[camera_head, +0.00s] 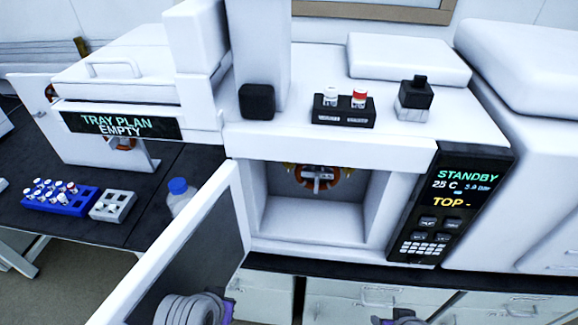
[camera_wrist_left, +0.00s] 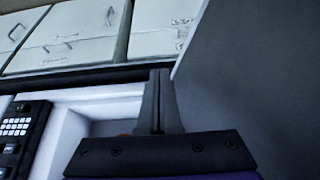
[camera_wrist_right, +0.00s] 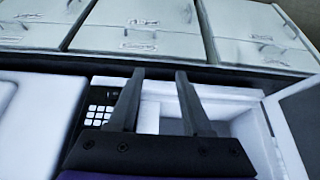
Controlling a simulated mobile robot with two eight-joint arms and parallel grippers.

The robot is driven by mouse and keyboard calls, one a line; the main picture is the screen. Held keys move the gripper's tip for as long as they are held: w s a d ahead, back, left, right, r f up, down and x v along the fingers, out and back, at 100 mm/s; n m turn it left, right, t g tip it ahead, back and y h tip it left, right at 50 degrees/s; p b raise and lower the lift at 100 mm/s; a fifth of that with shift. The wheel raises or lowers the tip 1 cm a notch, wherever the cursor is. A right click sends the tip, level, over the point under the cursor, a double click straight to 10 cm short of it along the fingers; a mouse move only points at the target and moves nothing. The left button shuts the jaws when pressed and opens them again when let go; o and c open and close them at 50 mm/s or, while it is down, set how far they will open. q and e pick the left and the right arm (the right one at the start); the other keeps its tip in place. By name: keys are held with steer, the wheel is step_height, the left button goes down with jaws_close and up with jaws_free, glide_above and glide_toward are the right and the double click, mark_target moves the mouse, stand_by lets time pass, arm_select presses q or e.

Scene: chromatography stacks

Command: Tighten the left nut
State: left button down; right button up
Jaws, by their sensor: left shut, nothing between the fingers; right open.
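The open oven compartment (camera_head: 318,222) of the white instrument shows in the middle of the head view. An orange-brown coil (camera_head: 333,183) with a grey fitting (camera_head: 319,175) hangs at its top back. Small gold parts show at either side; which one is the left nut is too small to tell. My left gripper (camera_wrist_left: 160,78) is shut and empty in the left wrist view, close to the open door (camera_wrist_left: 245,65). My right gripper (camera_wrist_right: 160,74) is open and empty in the right wrist view, with the instrument beyond it. Neither gripper's fingertips show in the head view.
The oven door (camera_head: 190,262) swings out at lower left. A black control panel (camera_head: 452,205) reads STANDBY. A blue vial rack (camera_head: 60,199) and a blue-capped bottle (camera_head: 180,197) stand at left.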

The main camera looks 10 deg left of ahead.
steer(key=shift+c, duration=0.5)
steer(key=w+r+n+t+h+b, duration=0.1)
steer(key=w+r+n+t+h, duration=0.15)
steer(key=w+n, duration=0.6)
steer(key=n+t+y+b, duration=0.1)
steer(key=n+t+y, duration=0.2)
steer(key=n+t, duration=1.6)
glide_toward(288, 167)
steer(key=w+r+n+g, duration=0.1)
steer(key=r+n+g, duration=0.1)
steer(key=g, duration=0.1)
steer(key=w+r+n+g, duration=0.2)
steer(key=n+g, duration=0.1)
steer(key=w+r+n+g, duration=0.2)
steer(key=r+n+g, duration=0.1)
steer(key=shift+w+n+h, duration=0.25)
